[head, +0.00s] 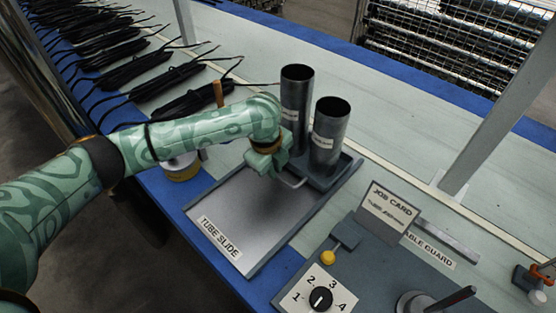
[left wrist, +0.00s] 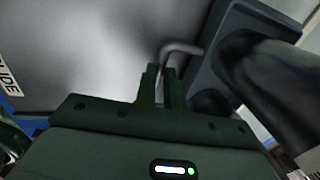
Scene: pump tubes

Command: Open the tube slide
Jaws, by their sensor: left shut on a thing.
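The tube slide (head: 235,212) is a flat grey metal plate in a dark frame, labelled "TUBE SLIDE", at the middle of the bench in the head view. It also shows in the left wrist view (left wrist: 95,45). A thin bent metal handle (head: 293,182) stands at its far end, and it shows in the left wrist view (left wrist: 183,47). My left gripper (head: 265,165) is down at this handle; in the left wrist view its fingers (left wrist: 162,85) are shut on the handle's near end. The arm hides part of the far edge. My right gripper is not in view.
Two upright dark tubes (head: 329,135) (head: 296,105) stand in a dark tray (head: 340,172) just beyond the slide, close to my gripper. A job card (head: 388,212), a numbered dial (head: 320,298) and a yellow knob (head: 328,258) are to the right. Black cable bundles (head: 195,103) lie far left.

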